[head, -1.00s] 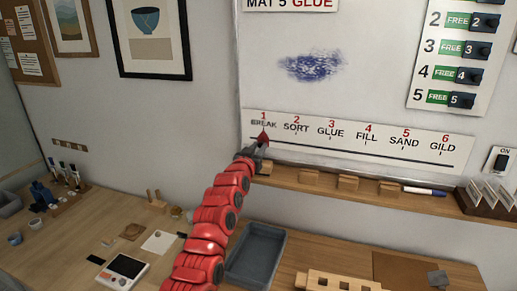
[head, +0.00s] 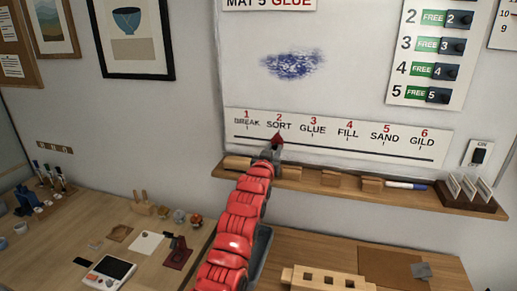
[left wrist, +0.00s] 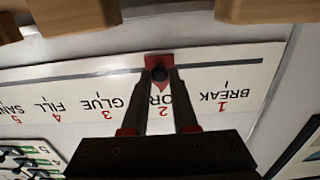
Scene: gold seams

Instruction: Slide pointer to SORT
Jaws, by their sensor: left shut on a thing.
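The red pointer (head: 277,139) sits on the dark slot line of the white step strip (head: 390,149) on the wall board. It stands under the SORT label, marked 2, with its tip up. My left gripper (head: 274,149) reaches up from below and is shut on the pointer's dark knob. The left wrist view, upside down, shows the red pointer (left wrist: 152,60) at SORT, with the knob between the fingertips (left wrist: 159,73) and part of the word hidden by pointer and fingers. BREAK is to one side, GLUE to the other. My right gripper is not in view.
A wooden ledge (head: 300,182) runs just below the strip, with wooden blocks (head: 330,178), a marker (head: 405,185) and a card holder (head: 468,194). A dark tray, partly behind my arm, is on the desk (head: 150,220). The slot right of the pointer looks clear.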

